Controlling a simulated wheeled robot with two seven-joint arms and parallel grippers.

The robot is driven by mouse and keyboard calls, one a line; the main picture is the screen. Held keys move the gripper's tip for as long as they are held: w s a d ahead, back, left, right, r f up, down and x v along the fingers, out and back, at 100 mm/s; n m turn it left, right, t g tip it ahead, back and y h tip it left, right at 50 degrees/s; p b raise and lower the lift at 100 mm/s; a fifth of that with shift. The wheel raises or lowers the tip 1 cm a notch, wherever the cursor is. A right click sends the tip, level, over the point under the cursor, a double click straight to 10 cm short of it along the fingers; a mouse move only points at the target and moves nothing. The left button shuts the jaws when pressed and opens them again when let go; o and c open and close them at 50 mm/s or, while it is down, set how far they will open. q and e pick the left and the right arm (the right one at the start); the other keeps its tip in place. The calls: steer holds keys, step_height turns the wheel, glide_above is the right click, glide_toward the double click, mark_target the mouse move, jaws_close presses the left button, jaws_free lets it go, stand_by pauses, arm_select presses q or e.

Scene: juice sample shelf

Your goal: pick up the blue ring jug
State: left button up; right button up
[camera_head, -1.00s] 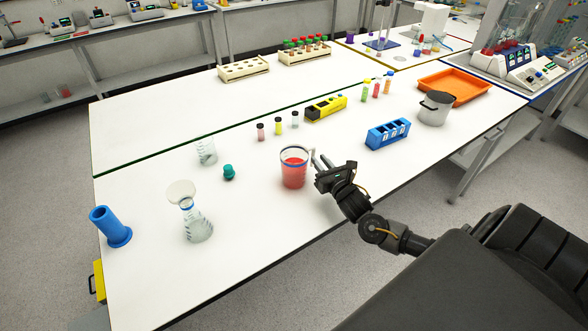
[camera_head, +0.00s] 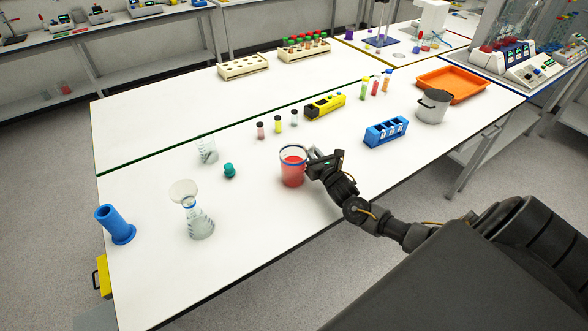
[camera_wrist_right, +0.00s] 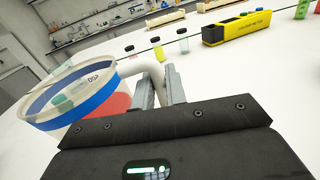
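The blue ring jug (camera_head: 292,170) is a clear beaker with a blue band near its rim, a pale handle and red liquid inside. It stands upright on the white table (camera_head: 260,230). In the right wrist view, the jug (camera_wrist_right: 80,100) is at the left, with its handle (camera_wrist_right: 145,65) curving in between the fingers of my right gripper (camera_wrist_right: 160,88). The fingers are close together on either side of the handle and look shut on it. In the head view, my right gripper (camera_head: 311,161) is at the jug's right side. My left gripper is not in view.
Left of the jug are a teal stopper (camera_head: 229,170), a small beaker (camera_head: 207,150), a flask (camera_head: 198,222) and a blue cylinder (camera_head: 116,225). Several small vials stand behind it. A blue rack (camera_head: 386,132) and a grey pot (camera_head: 433,107) are to the right.

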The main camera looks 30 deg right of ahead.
steer(key=shift+r, duration=0.2)
jaws_close()
steer(key=shift+w+r, duration=0.1)
steer(key=shift+r, duration=0.1)
step_height(320, 180, up, 2)
steer(key=shift+r, duration=0.2)
steer(key=s+a+r+b, duration=0.4)
steer(key=s+a+r, duration=0.4)
steer(key=a+r, duration=0.2)
steer(key=shift+a, duration=0.75)
steer(key=shift+o, duration=0.3)
jaws_free()
jaws_close()
